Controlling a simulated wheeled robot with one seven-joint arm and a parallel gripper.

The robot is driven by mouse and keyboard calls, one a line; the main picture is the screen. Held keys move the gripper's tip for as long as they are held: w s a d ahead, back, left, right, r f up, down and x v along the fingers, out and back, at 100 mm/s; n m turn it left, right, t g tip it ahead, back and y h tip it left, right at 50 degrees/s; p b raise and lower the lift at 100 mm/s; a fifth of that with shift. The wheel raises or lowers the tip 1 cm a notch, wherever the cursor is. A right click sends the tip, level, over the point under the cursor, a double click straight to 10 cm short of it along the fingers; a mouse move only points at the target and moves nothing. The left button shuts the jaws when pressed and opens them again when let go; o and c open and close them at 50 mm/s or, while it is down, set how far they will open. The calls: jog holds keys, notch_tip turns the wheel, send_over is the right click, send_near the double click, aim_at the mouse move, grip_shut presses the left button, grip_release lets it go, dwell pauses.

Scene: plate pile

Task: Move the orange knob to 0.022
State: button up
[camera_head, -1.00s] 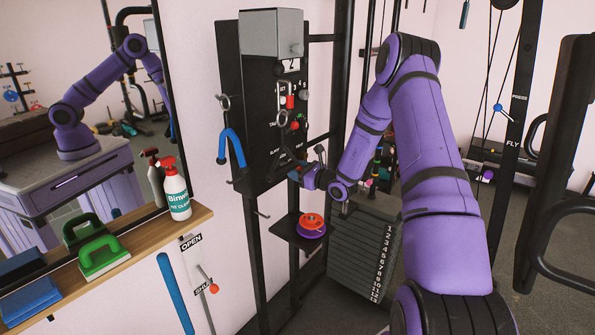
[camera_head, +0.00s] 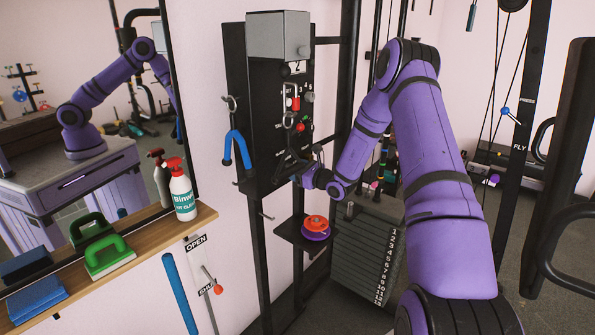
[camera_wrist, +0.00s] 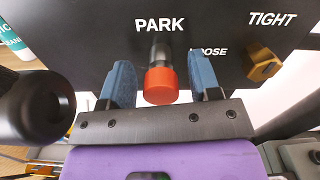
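A round orange-red knob (camera_wrist: 160,86) on a short grey-black stem sits on the black panel (camera_wrist: 85,22), just under the word PARK. My gripper (camera_wrist: 162,82) is open, with one blue-padded finger on each side of the knob and a visible gap on both sides. In the head view my gripper (camera_head: 291,171) is at the lower part of the upright black panel (camera_head: 262,110). The knob between my fingers cannot be made out there. No numeric scale shows beside the knob.
A brass-coloured knob (camera_wrist: 263,65) is right of my fingers, near LOOSE and TIGHT. A dark round part (camera_wrist: 35,105) is at the left. Below the panel, a shelf holds an orange and purple object (camera_head: 316,226). Another orange knob (camera_head: 219,290) is on the OPEN/SHUT lever.

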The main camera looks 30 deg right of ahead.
jog(key=v, duration=1)
jog(key=shift+s+d, duration=0.2)
jog(key=shift+s, duration=0.15)
jog(key=shift+s, duration=0.1)
